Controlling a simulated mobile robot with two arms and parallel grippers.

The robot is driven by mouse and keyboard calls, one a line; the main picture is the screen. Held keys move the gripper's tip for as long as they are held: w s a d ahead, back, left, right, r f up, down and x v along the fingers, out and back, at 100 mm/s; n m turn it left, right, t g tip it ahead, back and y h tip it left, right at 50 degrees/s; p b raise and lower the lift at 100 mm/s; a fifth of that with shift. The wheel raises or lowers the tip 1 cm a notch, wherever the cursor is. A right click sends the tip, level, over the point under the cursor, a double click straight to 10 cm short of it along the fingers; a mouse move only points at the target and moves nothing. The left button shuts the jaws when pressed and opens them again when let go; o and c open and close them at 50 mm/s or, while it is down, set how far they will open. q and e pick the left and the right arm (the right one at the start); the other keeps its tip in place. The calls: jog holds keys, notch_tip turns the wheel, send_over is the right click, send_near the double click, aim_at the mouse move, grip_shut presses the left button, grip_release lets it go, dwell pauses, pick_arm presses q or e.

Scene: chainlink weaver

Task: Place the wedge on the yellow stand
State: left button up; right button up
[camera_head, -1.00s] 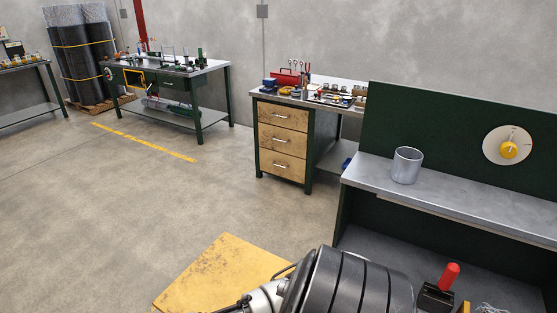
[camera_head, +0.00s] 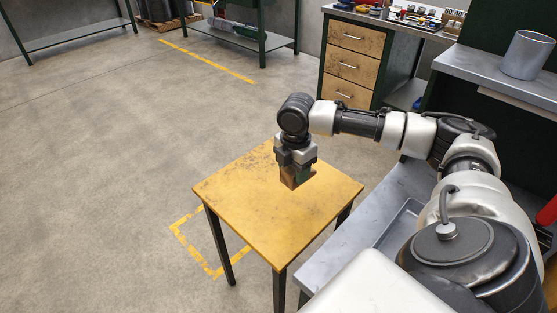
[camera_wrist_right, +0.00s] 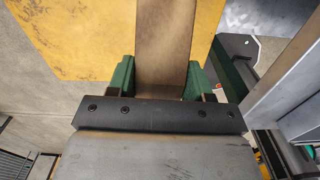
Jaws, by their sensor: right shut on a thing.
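The yellow stand (camera_head: 250,208) is a square table with a worn yellow top and dark legs. My right gripper (camera_head: 296,168) points down over the right back part of its top. It is shut on the wedge (camera_head: 297,181), a brown, wood-like piece that shows only in part below the fingers. In the right wrist view the wedge (camera_wrist_right: 164,40) sits between the green fingers, with the yellow top (camera_wrist_right: 75,35) beyond it. The wedge seems to be above the top; the gap is hard to judge. My left gripper is not in view.
A grey workbench (camera_head: 345,240) stands close to the stand's right side, with a metal cup (camera_head: 527,55) on its upper shelf. A drawer cabinet (camera_head: 350,65) is at the back. The rest of the stand's top looks bare, and floor is open at left.

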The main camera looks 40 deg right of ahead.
jog(key=shift+w+d, duration=0.1)
jog(key=shift+d, duration=0.25)
jog(key=shift+w+a+f+n, duration=0.1)
jog(key=shift+w+a+n, duration=0.1)
jog(key=shift+n, duration=0.1)
jog(key=w+a+f, duration=0.4)
jog(key=a, duration=0.1)
jog(key=w+a+f+b, duration=0.1)
jog(key=w+a+f, duration=0.1)
jog(key=w+a, duration=0.1)
jog(key=shift+a+f, duration=0.15)
jog(key=shift+f, duration=2.15)
jog(key=o, duration=0.9)
jog(key=shift+f, duration=0.1)
jog(key=shift+o, duration=0.2)
notch_tip(320, 180, up, 12)
jog(key=shift+r+p, duration=0.2)
jog(key=shift+p, duration=0.25)
